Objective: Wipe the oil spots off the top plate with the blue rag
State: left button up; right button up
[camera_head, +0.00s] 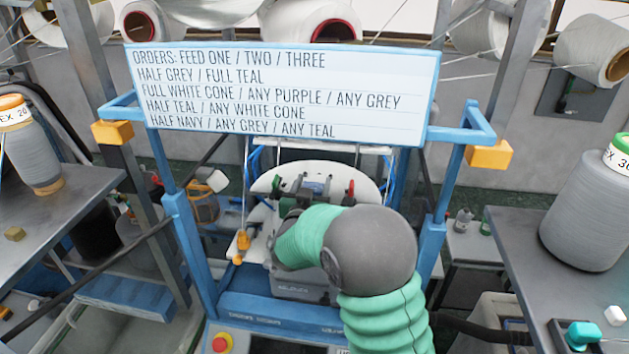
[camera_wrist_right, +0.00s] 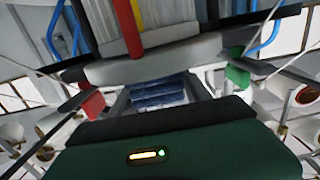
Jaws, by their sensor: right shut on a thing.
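My right arm reaches over the knitting machine in the head view. Its right gripper (camera_head: 312,190) is partly hidden behind my own forearm. In the wrist view a dark blue, folded, ribbed thing (camera_wrist_right: 158,92), which looks like the blue rag, lies between the fingers, and the gripper is shut on it. A pale rounded plate (camera_head: 368,188) on the machine, which looks like the top plate, lies around and behind the gripper. My arm covers part of it. I cannot make out oil spots. My left gripper is not in view.
A white order board (camera_head: 285,92) spans the blue frame above the machine. A red stop button (camera_head: 222,342) sits at the lower front. Side tables carry a grey yarn cone at left (camera_head: 32,155) and a larger one at right (camera_head: 590,215). An orange-yellow part (camera_head: 242,242) hangs left of the gripper.

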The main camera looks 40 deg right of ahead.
jog(key=shift+w+d, duration=0.4)
jog(key=x, duration=0.3)
jog(key=shift+d+f, duration=0.1)
jog(key=shift+d, duration=0.05)
jog(key=shift+v, duration=2.15)
jog(key=shift+b+x, duration=0.45)
jog(key=shift+x, duration=1.65)
notch_tip(320, 180, up, 5)
jog(key=p, duration=0.4)
jog(key=shift+w+d+r, duration=0.1)
jog(key=shift+r, duration=0.15)
jog(key=shift+r+p, duration=0.35)
jog(key=shift+p, duration=0.05)
